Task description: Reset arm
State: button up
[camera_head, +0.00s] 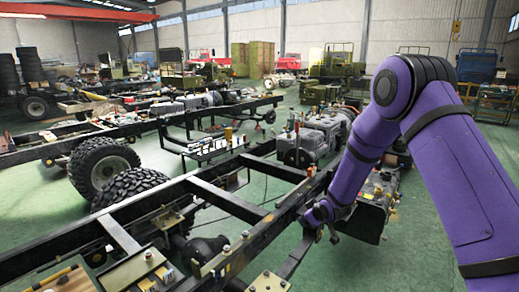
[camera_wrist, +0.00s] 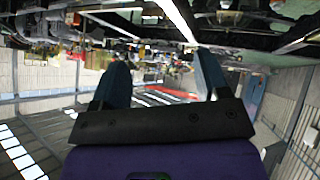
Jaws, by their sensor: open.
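My purple arm (camera_head: 448,165) comes in from the right of the head view, bends at a dark joint near the top and reaches down to the left. My gripper (camera_head: 316,228) hangs beside the rail of the near chassis frame (camera_head: 262,236); I cannot tell whether it touches the rail. In the wrist view, my gripper (camera_wrist: 162,62) has its two dark fingers spread wide apart. Nothing shows held between them. The wrist picture looks upside down, with the hall roof low in it.
A grey engine block (camera_head: 310,140) sits just behind my gripper. Large tyres (camera_head: 103,165) stand left of the near frame. Small parts lie along the rails. A second chassis frame (camera_head: 150,120) lies farther back. Green floor (camera_head: 35,215) is clear at the left.

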jog(key=s+d+r+m+h, duration=0.1)
jog(key=s+d+r, duration=0.3)
jog(key=r, duration=0.5)
jog(key=s+d+r+m+g+h, duration=0.1)
jog(key=s+d+r+m, duration=0.1)
jog(key=s+r, duration=0.6)
jog(key=s+d+r+m+h, duration=0.1)
jog(key=s+d+r, duration=0.25)
jog(key=r, duration=0.65)
jog(key=s+d+r+m+g, duration=0.1)
jog(key=s+r, duration=0.3)
jog(key=s, duration=1.2)
jog(key=s+d+r+m+g, duration=0.1)
jog(key=s+r+m, duration=0.2)
jog(key=s, duration=1.2)
jog(key=shift+s+d+r+m+g, duration=0.3)
jog(key=shift+s+d+r, duration=0.05)
jog(key=shift+r, duration=0.3)
